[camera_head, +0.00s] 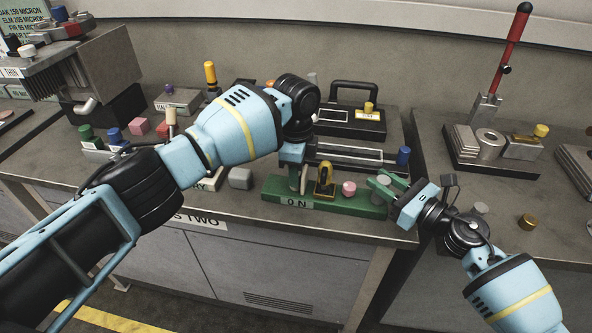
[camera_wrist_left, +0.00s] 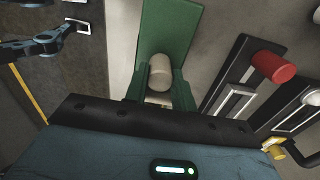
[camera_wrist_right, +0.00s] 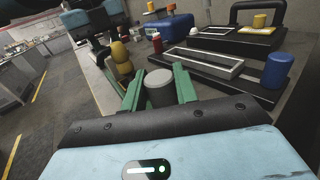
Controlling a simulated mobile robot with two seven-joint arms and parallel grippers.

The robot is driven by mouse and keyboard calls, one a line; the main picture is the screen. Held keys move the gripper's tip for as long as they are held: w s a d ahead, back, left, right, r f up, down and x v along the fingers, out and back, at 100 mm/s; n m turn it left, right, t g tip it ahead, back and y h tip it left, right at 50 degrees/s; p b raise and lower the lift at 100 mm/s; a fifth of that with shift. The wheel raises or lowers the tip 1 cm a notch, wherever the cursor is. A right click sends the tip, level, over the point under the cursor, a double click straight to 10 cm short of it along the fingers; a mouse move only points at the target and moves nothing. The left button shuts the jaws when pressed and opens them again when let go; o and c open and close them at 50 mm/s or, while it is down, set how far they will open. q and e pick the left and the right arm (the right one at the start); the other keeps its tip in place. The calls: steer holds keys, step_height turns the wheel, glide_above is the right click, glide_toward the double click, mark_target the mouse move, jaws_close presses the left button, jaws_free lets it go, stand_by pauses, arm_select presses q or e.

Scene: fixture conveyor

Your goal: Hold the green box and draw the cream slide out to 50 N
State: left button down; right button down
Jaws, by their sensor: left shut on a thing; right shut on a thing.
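The long green box (camera_head: 330,197) lies near the bench's front edge, with a label reading 0 N on its front. My left gripper (camera_head: 298,182) is shut on an upright cream post at the box's left end; the post shows in the left wrist view (camera_wrist_left: 160,72) between its fingers. My right gripper (camera_head: 384,184) is shut on a grey round knob at the box's right end; the knob shows in the right wrist view (camera_wrist_right: 159,86) between green fingers. A cream slide cannot be told apart from the box, and the grippers partly hide both ends.
A grey block (camera_head: 240,178) lies left of the box. Black fixtures with a blue knob (camera_head: 403,156) stand behind. A gap separates the right bench (camera_head: 490,205).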

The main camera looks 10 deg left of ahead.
arm_select(q)
steer(key=a, duration=0.5)
steer(key=shift+w+a, duration=0.1)
steer(key=shift+a, duration=0.2)
arm_select(e)
steer(key=shift+f, duration=0.25)
arm_select(q)
steer(key=c, duration=1.1)
jaws_free()
steer(key=shift+c, duration=0.2)
step_height(320, 180, up, 12)
arm_select(e)
steer(key=c, duration=1)
jaws_free()
steer(key=shift+r, duration=0.1)
steer(key=shift+c, duration=0.2)
steer(key=shift+o, duration=0.2)
steer(key=shift+r, duration=0.1)
